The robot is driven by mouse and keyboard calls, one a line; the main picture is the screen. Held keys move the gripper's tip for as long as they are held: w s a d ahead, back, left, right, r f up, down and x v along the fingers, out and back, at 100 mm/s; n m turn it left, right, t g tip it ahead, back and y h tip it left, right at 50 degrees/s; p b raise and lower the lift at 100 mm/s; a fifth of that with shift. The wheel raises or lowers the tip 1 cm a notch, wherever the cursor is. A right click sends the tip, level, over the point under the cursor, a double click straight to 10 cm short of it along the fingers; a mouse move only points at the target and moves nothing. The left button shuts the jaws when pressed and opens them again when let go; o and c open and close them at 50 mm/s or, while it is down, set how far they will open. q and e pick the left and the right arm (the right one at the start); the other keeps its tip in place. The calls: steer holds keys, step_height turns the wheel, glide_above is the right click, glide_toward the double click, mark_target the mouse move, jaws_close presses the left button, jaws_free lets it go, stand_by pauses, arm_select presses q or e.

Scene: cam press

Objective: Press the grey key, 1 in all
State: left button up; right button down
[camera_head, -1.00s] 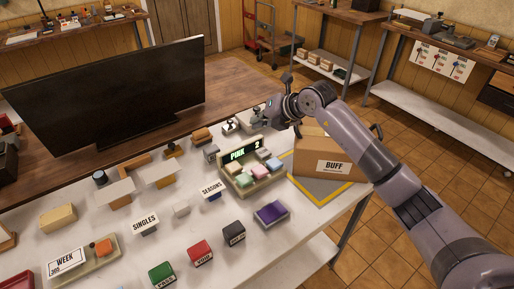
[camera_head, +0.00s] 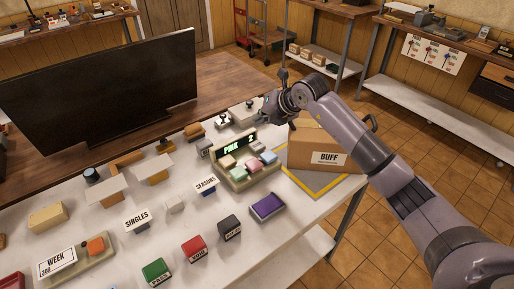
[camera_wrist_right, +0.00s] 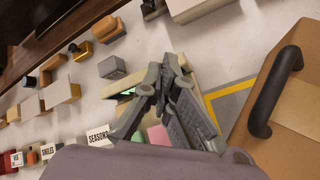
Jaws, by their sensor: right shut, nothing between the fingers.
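The keypad (camera_head: 236,182) stands on the white table, with a display reading "PINK 2" (camera_head: 238,145). Its keys are small pastel blocks, among them a pink key (camera_head: 252,165) and a blue key (camera_head: 268,158). I cannot pick out a grey key for sure among them. My right gripper (camera_head: 266,115) is shut and empty, above and behind the keypad, by the box. In the right wrist view its fingers (camera_wrist_right: 160,92) cover much of the keypad, and a pink key (camera_wrist_right: 158,135) shows beside them. My left gripper is not in view.
A cardboard box marked "BUFF" (camera_head: 326,158) stands right of the keypad on a yellow-edged mat (camera_head: 318,191). A purple block (camera_head: 268,206) lies in front. Black, red and green blocks (camera_head: 193,249) line the front edge. A dark monitor (camera_head: 105,95) stands at back left.

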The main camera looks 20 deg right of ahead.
step_height(320, 180, down, 6)
steer(key=b, duration=0.3)
steer(key=shift+f, duration=0.1)
stand_by(1.2)
steer(key=shift+f+b, duration=0.3)
steer(key=shift+b, duration=0.15)
steer(key=shift+f+b, duration=0.45)
steer(key=shift+f, duration=0.15)
stand_by(0.5)
steer(key=shift+r, duration=0.15)
steer(key=shift+r+p, duration=0.65)
steer(key=shift+r, duration=0.2)
steer(key=shift+r+p, duration=1.6)
steer(key=shift+r, duration=0.95)
